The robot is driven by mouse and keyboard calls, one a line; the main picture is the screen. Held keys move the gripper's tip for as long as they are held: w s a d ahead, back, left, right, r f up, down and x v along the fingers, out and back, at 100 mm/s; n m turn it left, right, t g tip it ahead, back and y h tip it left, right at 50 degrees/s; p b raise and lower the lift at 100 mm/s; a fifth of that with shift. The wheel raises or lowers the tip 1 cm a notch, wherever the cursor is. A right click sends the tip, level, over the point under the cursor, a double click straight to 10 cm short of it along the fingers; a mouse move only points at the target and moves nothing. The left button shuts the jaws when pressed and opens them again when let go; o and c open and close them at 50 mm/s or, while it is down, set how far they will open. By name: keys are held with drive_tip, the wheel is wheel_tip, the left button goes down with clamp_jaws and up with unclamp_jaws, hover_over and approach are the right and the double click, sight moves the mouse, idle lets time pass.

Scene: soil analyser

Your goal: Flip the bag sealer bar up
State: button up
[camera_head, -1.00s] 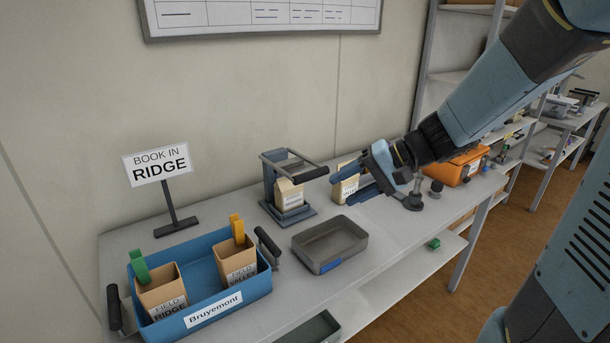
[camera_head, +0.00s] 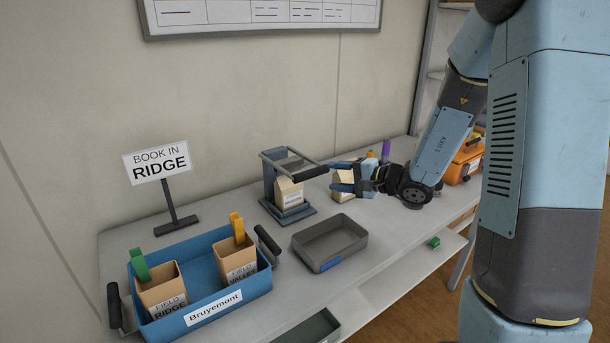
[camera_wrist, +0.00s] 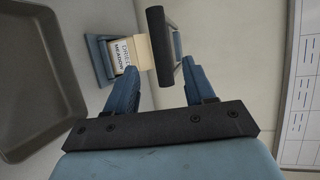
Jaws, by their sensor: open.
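The bag sealer (camera_head: 272,187) stands on the bench against the wall, a blue-grey frame with a base plate. Its bar with a black handle (camera_head: 311,172) reaches out toward my gripper, above the base. A paper bag (camera_head: 289,194) stands in the sealer under the bar; in the wrist view the bag (camera_wrist: 124,57) has a printed label. My gripper (camera_head: 342,176) is open and empty, its blue fingers pointing left at the handle.
A grey tray (camera_head: 351,259) sits in front of the sealer. A blue crate (camera_head: 258,286) with two clipped bags is at left, beside the "BOOK IN RIDGE" sign (camera_head: 157,164). Another bag (camera_head: 343,186) is behind my gripper. An orange case (camera_head: 464,161) is farther right.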

drive_tip(key=x, duration=1.1)
clamp_jaws()
idle(0.3)
drive_tip(key=shift+f, duration=0.1)
